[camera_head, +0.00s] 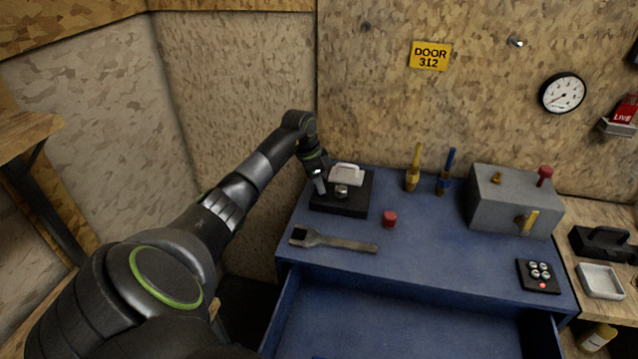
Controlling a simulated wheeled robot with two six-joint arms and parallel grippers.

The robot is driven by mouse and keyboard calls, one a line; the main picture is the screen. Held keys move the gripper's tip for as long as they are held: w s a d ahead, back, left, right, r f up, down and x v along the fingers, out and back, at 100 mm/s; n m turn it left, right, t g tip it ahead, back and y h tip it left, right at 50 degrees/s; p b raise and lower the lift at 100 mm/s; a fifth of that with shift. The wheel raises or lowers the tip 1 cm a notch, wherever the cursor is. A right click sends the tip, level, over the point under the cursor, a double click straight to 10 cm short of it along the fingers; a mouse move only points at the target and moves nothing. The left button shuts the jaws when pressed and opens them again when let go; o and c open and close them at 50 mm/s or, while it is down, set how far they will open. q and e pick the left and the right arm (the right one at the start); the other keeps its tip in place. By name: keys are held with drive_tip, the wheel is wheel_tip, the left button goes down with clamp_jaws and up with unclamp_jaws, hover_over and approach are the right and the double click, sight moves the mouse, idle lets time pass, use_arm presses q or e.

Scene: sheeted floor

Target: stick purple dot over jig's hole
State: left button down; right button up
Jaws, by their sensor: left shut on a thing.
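A black block (351,204), which looks like the jig, sits at the back left corner of the blue workbench. A pale handled piece (347,173) and a small silver round part (341,191) are on it. I cannot make out the jig's hole. I see no purple dot in the head view. My left gripper (320,187) points down at the left side of the black block, beside the silver part. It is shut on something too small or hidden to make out. I cannot tell whether it touches the block. My right gripper is out of view.
Brass-and-yellow (413,172) and blue (446,172) upright tools, a grey box (511,203) and a button pad (538,276) are to the right. An open drawer (400,320) is in front.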

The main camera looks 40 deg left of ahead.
use_arm(q)
drive_tip(key=shift+f, duration=0.45)
drive_tip(key=c, duration=1.5)
unclamp_jaws()
drive_tip(key=shift+r, duration=0.1)
drive_tip(key=b+v, duration=0.3)
drive_tip(key=v, duration=1.4)
drive_tip(key=shift+s+r+b, duration=0.1)
drive_tip(key=shift+r+b, duration=0.05)
drive_tip(key=shift+b, duration=0.15)
